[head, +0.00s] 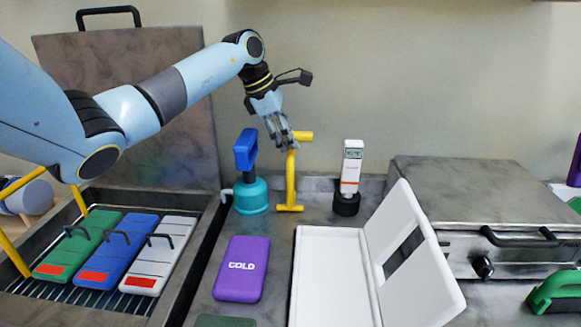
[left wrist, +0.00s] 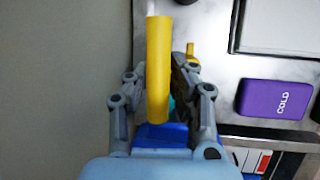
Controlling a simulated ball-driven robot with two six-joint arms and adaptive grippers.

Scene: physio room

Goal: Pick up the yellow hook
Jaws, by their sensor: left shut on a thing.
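The yellow hook (head: 291,185) stands upright on or just above the counter in the head view, with a short top bar and a flat foot. My left gripper (head: 288,142) reaches down to its upper end and is shut on it. In the left wrist view, the yellow hook (left wrist: 159,60) runs between the two fingers of my left gripper (left wrist: 157,98). I cannot tell whether its foot touches the counter. My right gripper is not in view.
A teal and blue pump-like object (head: 250,190) stands close left of the hook, a white and orange device (head: 351,170) to its right. In front lie a purple cold pack (head: 241,285) and an open white case (head: 330,270). An open metal tank (head: 190,225) holds coloured packs.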

